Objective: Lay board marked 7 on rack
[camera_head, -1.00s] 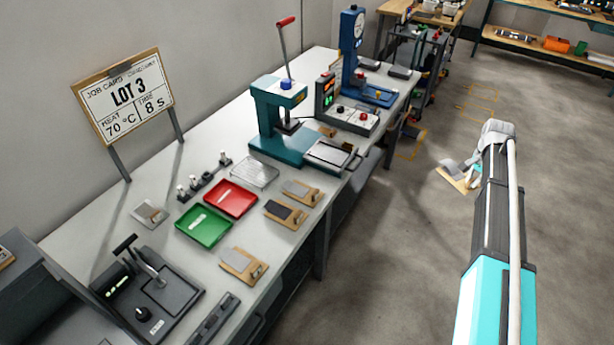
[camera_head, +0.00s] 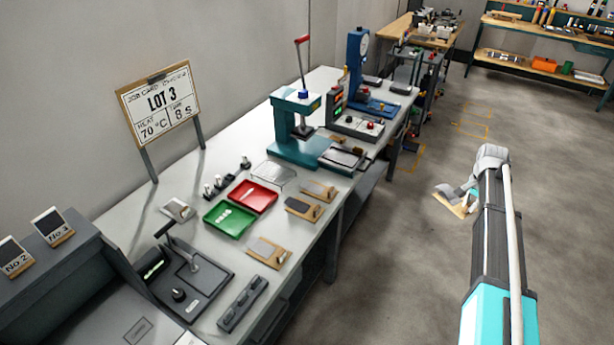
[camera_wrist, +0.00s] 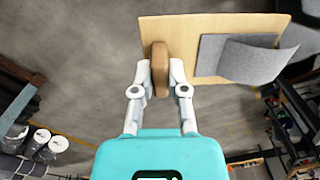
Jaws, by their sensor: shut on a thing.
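My gripper (camera_wrist: 160,75) is shut on the brown grip block of a wooden board (camera_wrist: 180,28) in the wrist view. A grey sheet (camera_wrist: 250,55) lies on the board, its right end curled up. No number shows on this board. In the head view, the held board (camera_head: 449,205) is in the air over the floor, right of the bench and apart from it. A silver wire rack (camera_head: 274,175) lies on the bench behind the red tray. I cannot tell if it is the task's rack.
Boards with grey pads (camera_head: 268,252) lie along the bench's front edge. A green tray (camera_head: 229,218), a red tray (camera_head: 254,196) and a teal press (camera_head: 297,135) stand nearby. Plates reading No 2 (camera_head: 14,258) and No 3 (camera_head: 52,227) stand at left. Open floor lies right of the bench.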

